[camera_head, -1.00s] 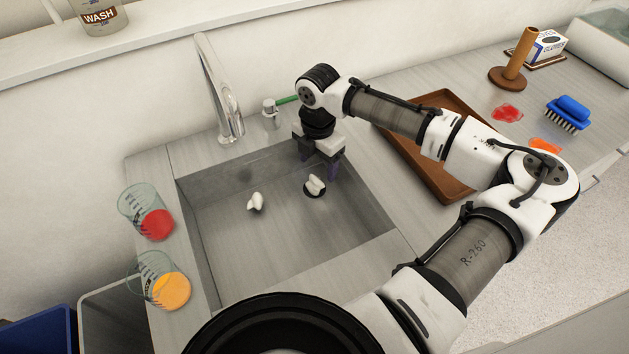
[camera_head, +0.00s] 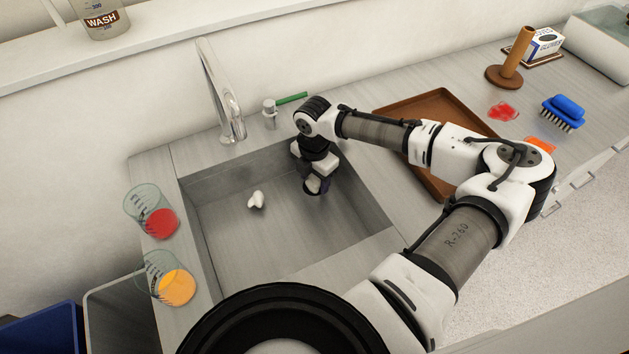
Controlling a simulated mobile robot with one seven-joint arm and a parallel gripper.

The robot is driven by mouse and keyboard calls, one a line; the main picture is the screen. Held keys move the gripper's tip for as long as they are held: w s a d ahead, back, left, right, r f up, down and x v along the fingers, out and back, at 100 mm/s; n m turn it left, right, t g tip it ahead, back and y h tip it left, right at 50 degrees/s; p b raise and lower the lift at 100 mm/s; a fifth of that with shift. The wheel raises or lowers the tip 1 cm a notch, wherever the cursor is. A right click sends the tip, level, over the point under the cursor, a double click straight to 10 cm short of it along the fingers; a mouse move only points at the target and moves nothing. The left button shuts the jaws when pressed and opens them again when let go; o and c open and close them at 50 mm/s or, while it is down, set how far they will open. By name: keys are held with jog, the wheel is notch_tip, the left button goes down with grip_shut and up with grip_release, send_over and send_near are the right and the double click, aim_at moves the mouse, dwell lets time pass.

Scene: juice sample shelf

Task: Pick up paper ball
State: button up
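Two small white crumpled paper balls lie in the grey sink (camera_head: 232,240). One paper ball (camera_head: 256,200) lies free on the sink floor, left of the middle. The other paper ball (camera_head: 313,185) is at the dark round drain on the right, partly hidden by my gripper. My gripper (camera_head: 315,182) points down into the sink, its dark fingers around or right beside that ball. Whether the fingers touch or grip it cannot be made out.
A chrome faucet (camera_head: 227,100) rises behind the sink. A brown tray (camera_head: 391,107) lies right, partly behind my arm.

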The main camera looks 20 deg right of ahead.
jog(key=c, duration=0.7)
jog(key=shift+o, duration=0.2)
jog(key=shift+r, duration=0.1)
